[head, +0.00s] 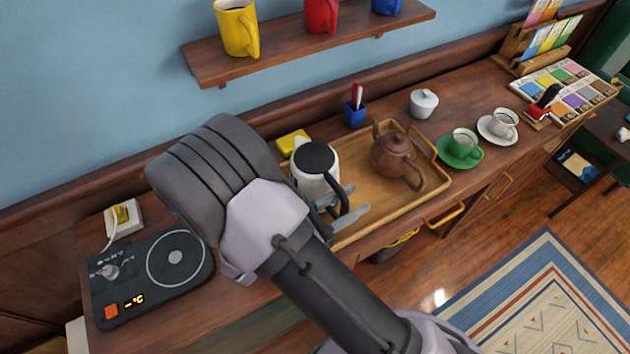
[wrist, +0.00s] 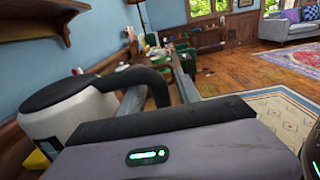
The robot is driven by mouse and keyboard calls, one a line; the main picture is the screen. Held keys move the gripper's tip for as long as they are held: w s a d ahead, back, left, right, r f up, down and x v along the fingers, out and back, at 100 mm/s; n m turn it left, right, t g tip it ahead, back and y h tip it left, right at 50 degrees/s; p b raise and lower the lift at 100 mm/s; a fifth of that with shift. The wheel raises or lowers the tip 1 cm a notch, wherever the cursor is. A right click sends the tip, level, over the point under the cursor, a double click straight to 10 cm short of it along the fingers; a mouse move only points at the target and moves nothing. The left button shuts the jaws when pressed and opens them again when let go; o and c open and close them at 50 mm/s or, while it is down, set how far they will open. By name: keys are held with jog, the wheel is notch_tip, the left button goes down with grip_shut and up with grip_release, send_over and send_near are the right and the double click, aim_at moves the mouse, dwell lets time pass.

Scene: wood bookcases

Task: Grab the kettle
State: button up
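The kettle (head: 315,183) is white with a black lid and a black handle (head: 343,198). It stands upright on the left part of a wooden tray (head: 385,207). In the wrist view the kettle (wrist: 68,122) fills the left side, with its handle (wrist: 155,78) reaching right. My gripper (head: 360,197) is at the kettle's handle side. Its two grey fingers lie on either side of the handle and look apart, with a gap between them. Whether either finger touches the handle cannot be told. My arm hides part of the tray's left side.
A brown teapot (head: 397,158) stands on the tray right of the kettle. A black hot plate (head: 150,277) is at left. A shelf (head: 330,48) with mugs hangs above.

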jog(key=shift+x, duration=0.85)
grip_shut()
jog(key=shift+s, duration=0.1)
dwell(0.6)
